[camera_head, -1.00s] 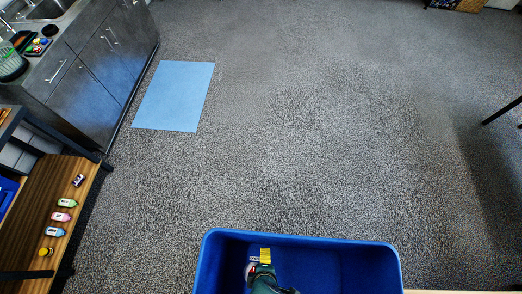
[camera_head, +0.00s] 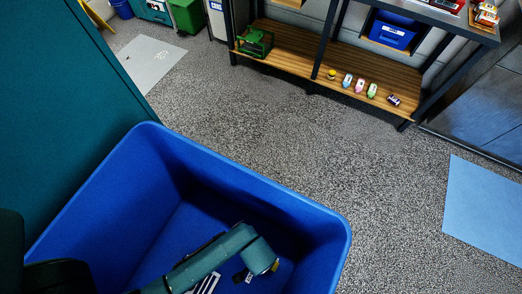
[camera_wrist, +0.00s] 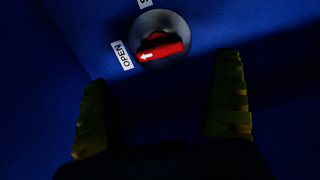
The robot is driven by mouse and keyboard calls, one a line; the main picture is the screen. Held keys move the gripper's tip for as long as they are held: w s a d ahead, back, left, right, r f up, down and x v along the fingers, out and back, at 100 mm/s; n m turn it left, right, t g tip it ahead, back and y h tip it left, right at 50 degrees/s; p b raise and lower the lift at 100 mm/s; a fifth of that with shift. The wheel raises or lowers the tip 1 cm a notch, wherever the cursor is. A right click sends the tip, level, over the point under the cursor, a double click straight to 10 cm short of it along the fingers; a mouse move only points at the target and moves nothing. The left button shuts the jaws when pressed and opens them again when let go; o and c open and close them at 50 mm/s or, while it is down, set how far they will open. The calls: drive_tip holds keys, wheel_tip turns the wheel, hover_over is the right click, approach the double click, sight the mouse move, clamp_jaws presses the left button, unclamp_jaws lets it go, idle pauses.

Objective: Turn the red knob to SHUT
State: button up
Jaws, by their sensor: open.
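In the wrist view, the red knob (camera_wrist: 160,47) sits on a round grey plate (camera_wrist: 175,22) on a dark blue surface. Its white arrow points left, toward the OPEN label (camera_wrist: 122,55). A second white label (camera_wrist: 145,3) is cut off at the top edge; only part of a letter shows. My gripper (camera_wrist: 160,75) is open and empty. Its two dark yellow fingers stand apart below the knob, not touching it. In the head view, my arm reaches down into the blue bin (camera_head: 110,170), where the knob cannot be made out.
The blue bin's walls surround my arm. A teal panel (camera_head: 55,90) stands at left. Beyond the bin is open grey floor with a light blue mat (camera_head: 485,210). A wooden shelf (camera_head: 290,62) at the back holds a green crate (camera_head: 255,42) and several small bottles.

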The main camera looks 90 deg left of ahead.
wheel_tip(320, 180, down, 8)
drive_tip(key=b, duration=0.3)
drive_tip(key=shift+r, duration=0.1)
drive_tip(key=c, duration=1.2)
